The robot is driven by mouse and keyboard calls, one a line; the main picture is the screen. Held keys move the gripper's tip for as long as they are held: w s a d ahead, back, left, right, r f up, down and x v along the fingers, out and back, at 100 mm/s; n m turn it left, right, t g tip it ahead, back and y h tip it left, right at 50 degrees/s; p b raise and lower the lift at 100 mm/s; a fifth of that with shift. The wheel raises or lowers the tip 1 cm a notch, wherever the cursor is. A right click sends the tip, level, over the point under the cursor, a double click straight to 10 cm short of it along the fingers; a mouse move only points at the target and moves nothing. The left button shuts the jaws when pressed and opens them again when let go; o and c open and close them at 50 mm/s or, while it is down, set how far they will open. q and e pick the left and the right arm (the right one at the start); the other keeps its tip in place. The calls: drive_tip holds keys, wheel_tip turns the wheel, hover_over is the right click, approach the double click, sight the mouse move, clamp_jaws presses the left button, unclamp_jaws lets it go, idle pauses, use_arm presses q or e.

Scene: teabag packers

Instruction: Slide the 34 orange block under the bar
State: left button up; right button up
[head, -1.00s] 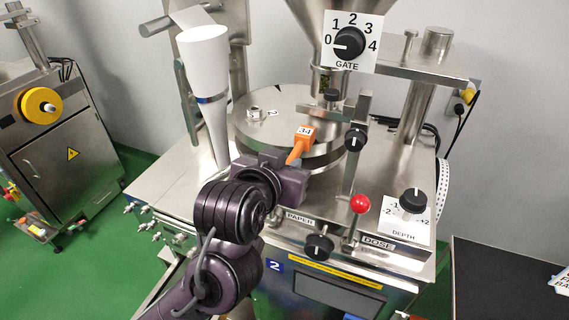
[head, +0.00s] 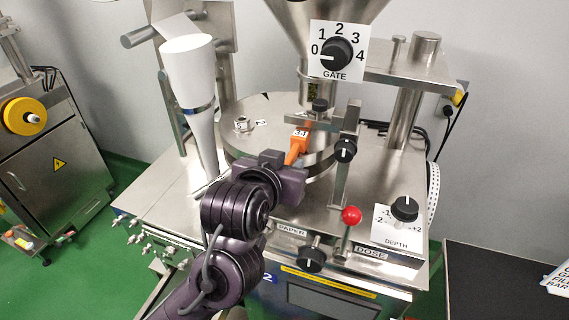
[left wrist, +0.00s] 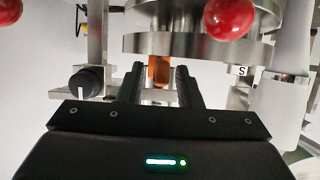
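The orange block marked 34 (head: 300,136) lies on the round steel plate (head: 238,143), near its front right edge. Its narrow tail points toward my left gripper (head: 285,173). The fingers are close together on both sides of the tail, shut on it as far as I can see. In the left wrist view the orange block (left wrist: 159,72) shows between the two fingers. The bar (head: 311,122) crosses above the plate, and the block's far end is at its near edge, partly hidden beneath it. My right gripper is not in view.
A post with a black knob (head: 345,149) stands just right of the block. A red ball lever (head: 351,215) and a depth dial (head: 404,208) are nearer the front right. A white paper cone (head: 193,90) stands left of the plate.

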use_arm(q)
drive_tip(key=shift+o, duration=0.5)
drive_tip(key=shift+s+a+r, duration=0.1)
drive_tip(key=shift+s+r, duration=0.25)
drive_tip(key=shift+s, duration=0.15)
drive_tip(key=p+v, duration=0.1)
drive_tip(key=v, duration=0.5)
drive_tip(key=shift+s, duration=0.25)
drive_tip(key=shift+a, duration=0.2)
drive_tip(key=shift+d+f, duration=0.1)
